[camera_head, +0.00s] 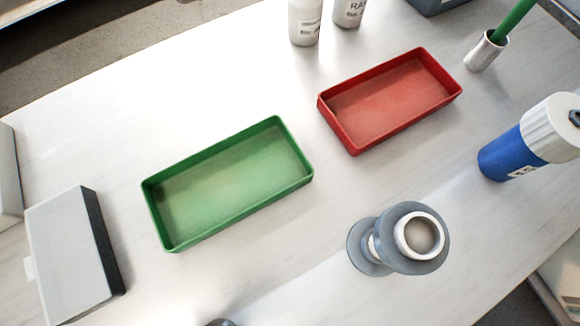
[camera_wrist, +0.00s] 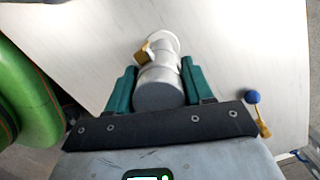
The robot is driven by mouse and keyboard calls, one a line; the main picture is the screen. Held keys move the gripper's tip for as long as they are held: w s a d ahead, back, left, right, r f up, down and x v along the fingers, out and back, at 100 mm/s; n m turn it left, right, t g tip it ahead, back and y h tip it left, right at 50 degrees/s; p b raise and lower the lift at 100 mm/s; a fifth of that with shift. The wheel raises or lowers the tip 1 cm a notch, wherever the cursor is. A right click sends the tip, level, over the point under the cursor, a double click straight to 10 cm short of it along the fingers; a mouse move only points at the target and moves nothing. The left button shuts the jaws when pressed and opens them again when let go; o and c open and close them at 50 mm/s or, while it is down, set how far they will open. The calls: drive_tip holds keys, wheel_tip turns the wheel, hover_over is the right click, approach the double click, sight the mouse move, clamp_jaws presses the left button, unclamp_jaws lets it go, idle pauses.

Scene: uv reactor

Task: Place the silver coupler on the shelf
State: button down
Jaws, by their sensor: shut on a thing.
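In the wrist view, my gripper (camera_wrist: 160,80) has its teal fingers closed on both sides of a silver coupler (camera_wrist: 160,92). The coupler is a light grey cylinder with a pale round flange at its far end and a small brass-coloured part on its left side. A pale surface lies beyond it; I cannot tell whether the coupler touches it. My gripper does not clearly show in the head view. I cannot make out a shelf in either view.
The head view shows a pale table with a green tray (camera_head: 156,217), red tray (camera_head: 337,131), grey box (camera_head: 70,255), grey flanged part (camera_head: 430,262) and blue bottle (camera_head: 502,155). White bottles (camera_head: 305,22) stand behind. A small blue ball-ended thing (camera_wrist: 253,97) is right of the coupler.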

drive_tip(key=shift+f, duration=0.15)
drive_tip(key=shift+c, duration=2.2)
unclamp_jaws()
drive_tip(key=r+p, duration=0.1)
drive_tip(key=r, duration=0.1)
drive_tip(key=r+p, duration=0.1)
drive_tip(key=r, duration=0.2)
drive_tip(key=d+r, duration=0.1)
drive_tip(key=r, duration=0.1)
drive_tip(key=shift+w+r+p, duration=0.15)
drive_tip(key=shift+r+p, duration=0.2)
drive_tip(key=shift+p, duration=0.05)
